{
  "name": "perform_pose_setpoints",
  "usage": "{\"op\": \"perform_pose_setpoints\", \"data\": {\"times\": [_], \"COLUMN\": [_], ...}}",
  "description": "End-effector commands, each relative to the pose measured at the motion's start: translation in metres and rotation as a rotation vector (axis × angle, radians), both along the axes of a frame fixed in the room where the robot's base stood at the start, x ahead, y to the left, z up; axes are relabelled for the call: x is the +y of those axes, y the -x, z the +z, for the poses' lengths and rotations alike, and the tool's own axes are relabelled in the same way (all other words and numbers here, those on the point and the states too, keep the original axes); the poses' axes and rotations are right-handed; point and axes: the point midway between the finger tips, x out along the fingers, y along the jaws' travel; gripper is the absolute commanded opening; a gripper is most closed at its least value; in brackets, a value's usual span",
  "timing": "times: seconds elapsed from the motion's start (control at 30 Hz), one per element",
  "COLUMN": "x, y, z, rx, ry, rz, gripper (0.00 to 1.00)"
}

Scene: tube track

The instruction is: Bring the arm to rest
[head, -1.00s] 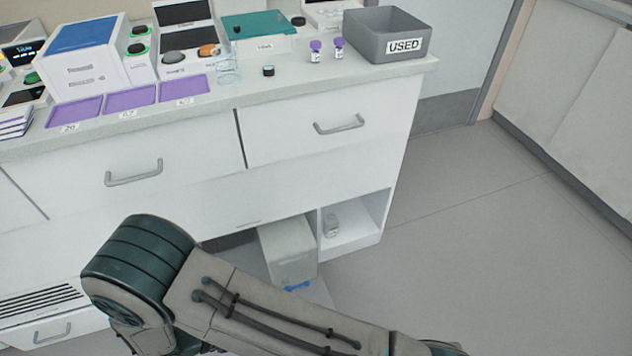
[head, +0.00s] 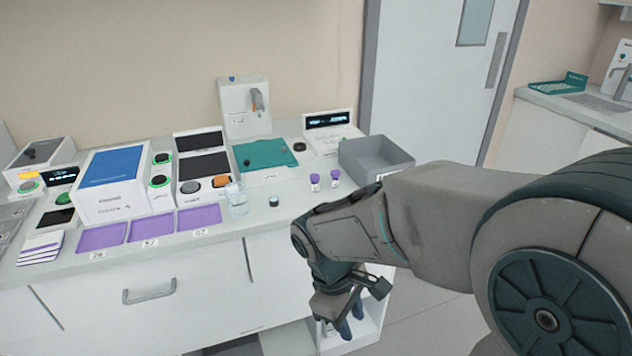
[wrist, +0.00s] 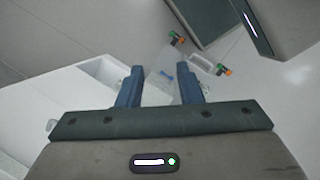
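My gripper (head: 340,325) hangs in front of the bench, over the open shelf at the right end of the cabinet, with its fingers pointing down. In the wrist view my gripper (wrist: 158,88) shows two blue fingers held well apart with nothing between them. The floor and the cabinet's open shelf lie below it. My arm reaches in from the right side of the head view, bent at the elbow, and covers part of the bench's right end.
A sink counter (head: 570,110) stands at the far right. Floor shows between bench and arm.

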Motion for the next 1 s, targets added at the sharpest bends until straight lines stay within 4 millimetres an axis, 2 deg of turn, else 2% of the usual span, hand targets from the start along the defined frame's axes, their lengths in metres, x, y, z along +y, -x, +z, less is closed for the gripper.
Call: {"op": "perform_pose_setpoints", "data": {"times": [0.03,0.1,0.3,0.4,0.6,1.0], "x": [-0.013,-0.027,-0.063,-0.075,-0.087,-0.088], "y": [0.003,0.007,0.023,0.031,0.04,0.041], "z": [0.024,0.044,0.095,0.114,0.132,0.132], "rx": [-0.045,-0.105,-0.272,-0.34,-0.419,-0.43], "ry": [-0.035,-0.081,-0.21,-0.263,-0.327,-0.337], "rz": [-0.099,-0.236,-0.615,-0.768,-0.945,-0.971], "gripper": [0.33,0.33,0.33,0.33,0.33,0.33]}}
